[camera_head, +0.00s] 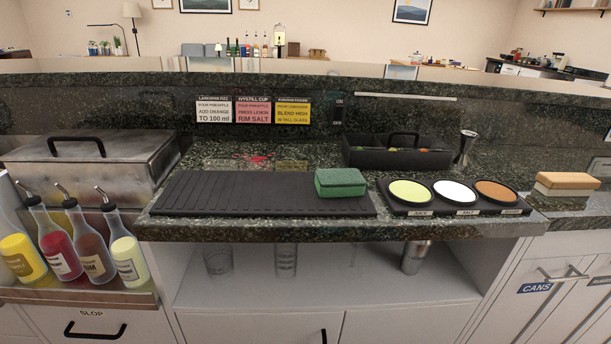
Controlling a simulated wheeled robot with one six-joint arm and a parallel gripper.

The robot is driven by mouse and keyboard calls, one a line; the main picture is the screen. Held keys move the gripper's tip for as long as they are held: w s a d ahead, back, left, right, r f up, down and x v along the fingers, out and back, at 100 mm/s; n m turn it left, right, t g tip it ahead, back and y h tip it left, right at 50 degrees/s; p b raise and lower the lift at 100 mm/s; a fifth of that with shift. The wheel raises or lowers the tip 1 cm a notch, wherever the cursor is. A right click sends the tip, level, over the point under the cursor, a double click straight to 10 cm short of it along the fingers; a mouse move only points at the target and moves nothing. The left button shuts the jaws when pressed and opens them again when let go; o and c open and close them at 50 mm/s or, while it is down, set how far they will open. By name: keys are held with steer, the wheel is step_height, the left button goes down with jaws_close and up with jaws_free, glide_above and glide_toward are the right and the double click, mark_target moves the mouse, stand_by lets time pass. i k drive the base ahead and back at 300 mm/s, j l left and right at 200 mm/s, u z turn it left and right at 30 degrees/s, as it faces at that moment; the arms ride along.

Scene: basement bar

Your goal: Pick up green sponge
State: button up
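The green sponge (341,182) lies on the right end of a black ribbed bar mat (240,194) on the dark granite counter. It is a small block with a green top and looks fully uncovered. It sits just left of a black tray with three round dishes. My gripper is not visible in this view, so its opening and anything in it cannot be seen.
The rimmer tray (452,211) holds yellow, white and orange dishes. Behind it stand a black caddy (385,157) and a metal jigger (465,147). Capped bottles (62,237) and a steel box (90,158) are left. An orange-topped block (568,182) lies right. The mat's left side is clear.

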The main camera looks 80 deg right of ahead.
mark_target(331, 182)
steer(key=z, duration=2.15)
